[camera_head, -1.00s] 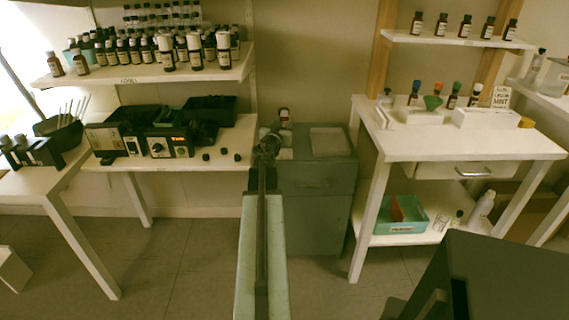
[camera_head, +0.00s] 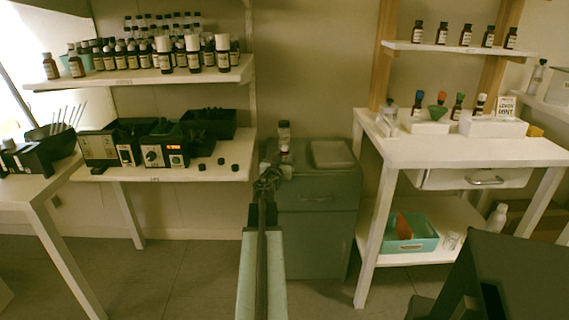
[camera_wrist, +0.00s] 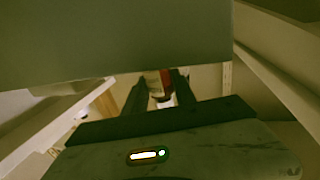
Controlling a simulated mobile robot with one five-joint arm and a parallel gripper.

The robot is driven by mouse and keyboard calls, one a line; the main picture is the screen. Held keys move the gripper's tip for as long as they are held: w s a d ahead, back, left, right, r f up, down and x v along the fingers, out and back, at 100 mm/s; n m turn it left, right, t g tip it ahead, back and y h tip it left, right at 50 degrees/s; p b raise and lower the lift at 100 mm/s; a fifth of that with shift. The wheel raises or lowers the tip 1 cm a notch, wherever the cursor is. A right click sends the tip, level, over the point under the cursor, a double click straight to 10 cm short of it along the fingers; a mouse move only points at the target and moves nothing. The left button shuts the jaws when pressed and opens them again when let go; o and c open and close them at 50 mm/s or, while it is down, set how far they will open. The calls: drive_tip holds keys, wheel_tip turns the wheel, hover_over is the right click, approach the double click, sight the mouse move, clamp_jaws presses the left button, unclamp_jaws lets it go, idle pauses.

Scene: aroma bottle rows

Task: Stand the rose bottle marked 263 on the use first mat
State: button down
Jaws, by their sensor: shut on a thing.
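My gripper (camera_head: 270,172) is in front of the grey cabinet in the head view, small and dark. In the wrist view my gripper (camera_wrist: 160,92) is shut on a reddish-brown and white thing (camera_wrist: 165,82), seemingly a bottle. Its label and number cannot be read, and a large grey surface hides its upper part. In the head view a bottle with a pale upper part (camera_head: 284,132) and a small dark one with a white cap (camera_head: 285,153) show just beyond my gripper. I cannot tell which is held. No use first mat can be made out.
A left shelf (camera_head: 130,78) holds rows of brown bottles above a bench (camera_head: 230,165) with black devices. The grey cabinet (camera_head: 318,190) stands ahead. The right table (camera_head: 455,150) holds several bottles and a lemon mint sign (camera_head: 505,105); more bottles stand on its shelf (camera_head: 450,47).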

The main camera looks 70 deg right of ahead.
drive_tip(key=shift+f, duration=0.1)
drive_tip(key=c, duration=1)
unclamp_jaws()
drive_tip(key=shift+a+r, duration=0.1)
drive_tip(key=shift+r, duration=0.25)
drive_tip(key=a, duration=0.7)
drive_tip(key=shift+s+a+f, duration=0.1)
drive_tip(key=shift+s+a, duration=0.05)
drive_tip(key=shift+s, duration=0.15)
drive_tip(key=shift+s, duration=0.1)
